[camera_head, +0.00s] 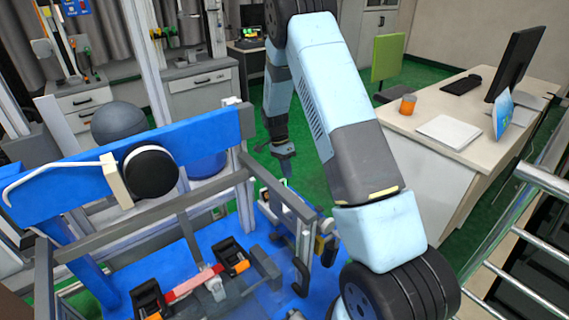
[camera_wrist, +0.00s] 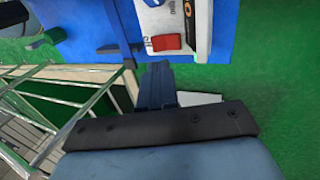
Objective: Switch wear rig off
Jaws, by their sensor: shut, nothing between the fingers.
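The wear rig, as far as I can tell, is the blue-framed machine (camera_head: 205,140) filling the left of the head view. It has a black roller and a grey rail frame. In the wrist view a red switch (camera_wrist: 166,42) sits on a pale panel (camera_wrist: 172,18) with blue surfaces around it. The switch's setting cannot be read. My gripper (camera_head: 288,165) points down beyond the rig's right end in the head view. In the wrist view my gripper (camera_wrist: 157,68) is shut and empty, its tips just below the red switch in the picture. I cannot tell whether they touch.
A desk (camera_head: 497,105) with a monitor (camera_head: 517,62), keyboard and orange cup stands at the right. Metal railings (camera_head: 540,180) run along the right edge and also show at the wrist view's left (camera_wrist: 70,95). Green floor is open between rig and desk.

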